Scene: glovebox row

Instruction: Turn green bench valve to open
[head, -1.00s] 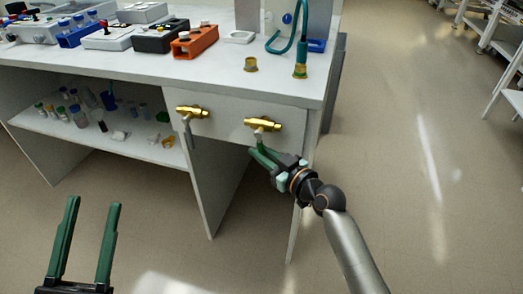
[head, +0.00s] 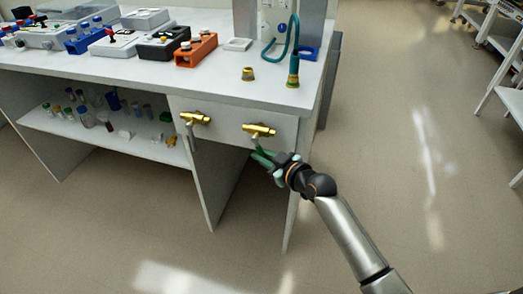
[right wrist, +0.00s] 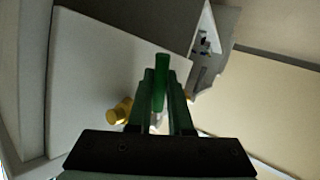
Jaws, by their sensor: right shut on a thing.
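The green bench valve has a brass body (head: 259,130) on the right of the bench's front panel. Its green lever (right wrist: 160,82) shows in the right wrist view between the fingers of my right gripper (right wrist: 160,105). In the head view my right gripper (head: 262,157) is just below the brass body, shut on the lever, which is mostly hidden there and appears to hang downward. A second brass valve (head: 196,118) with a grey lever sits to the left on the same panel. My left gripper is out of view.
The bench top (head: 170,78) carries an orange box (head: 196,50), a black box (head: 164,43) and a green hose (head: 293,70) near its right end. A lower shelf (head: 85,127) holds several small bottles. The floor (head: 390,150) to the right is clear.

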